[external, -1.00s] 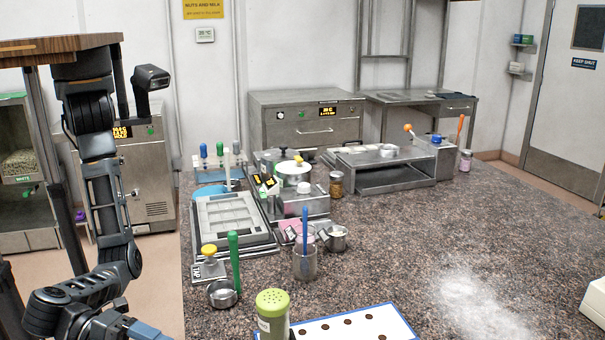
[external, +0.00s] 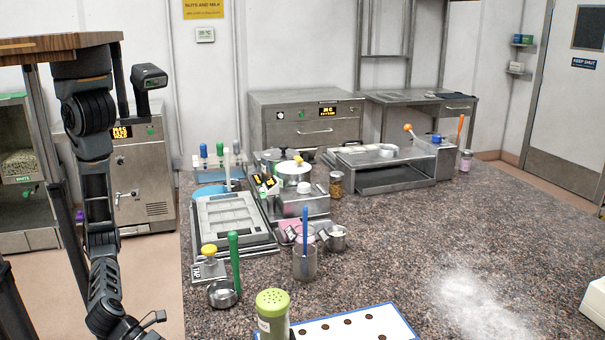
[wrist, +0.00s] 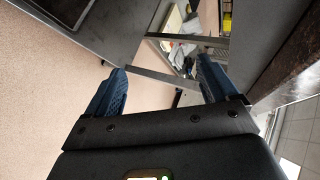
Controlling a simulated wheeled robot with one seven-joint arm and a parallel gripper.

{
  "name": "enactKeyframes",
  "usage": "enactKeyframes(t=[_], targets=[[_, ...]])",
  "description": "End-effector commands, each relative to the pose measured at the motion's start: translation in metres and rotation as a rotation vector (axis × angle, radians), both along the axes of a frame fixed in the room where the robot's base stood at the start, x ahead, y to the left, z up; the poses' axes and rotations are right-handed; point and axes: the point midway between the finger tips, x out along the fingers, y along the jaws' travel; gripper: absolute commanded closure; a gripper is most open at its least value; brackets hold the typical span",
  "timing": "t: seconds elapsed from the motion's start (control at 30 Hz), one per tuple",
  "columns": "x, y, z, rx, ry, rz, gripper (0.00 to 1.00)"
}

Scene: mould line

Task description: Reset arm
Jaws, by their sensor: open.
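My gripper (wrist: 160,92) shows in the wrist view with its two blue fingers apart and nothing between them. Beyond the fingers are the pale floor and grey metal frame bars. In the external view my arm hangs down at the left, beside the counter's left edge. The gripper itself is out of that picture, below its lower edge.
The speckled counter (external: 400,240) fills the middle and right. Near its left edge are a grey mould tray (external: 225,215), a small metal pan (external: 222,294), a green-lidded shaker (external: 272,312) and a beaker (external: 305,263) with a blue-handled tool. The floor (wrist: 50,90) looks clear.

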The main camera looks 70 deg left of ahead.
Motion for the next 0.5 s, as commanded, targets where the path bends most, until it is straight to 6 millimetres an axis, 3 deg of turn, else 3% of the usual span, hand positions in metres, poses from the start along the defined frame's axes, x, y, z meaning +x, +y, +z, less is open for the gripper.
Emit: enactKeyframes(t=[0.03, 0.23, 0.37, 0.5], targets=[[0.008, 0.027, -0.009, -0.043, 0.071, 0.058, 0.13], [0.029, 0.117, -0.024, -0.285, 0.297, 0.297, 0.13], [0.034, 0.178, -0.019, -0.465, 0.394, 0.469, 0.13], [0.032, 0.246, -0.002, -0.671, 0.448, 0.657, 0.13]])
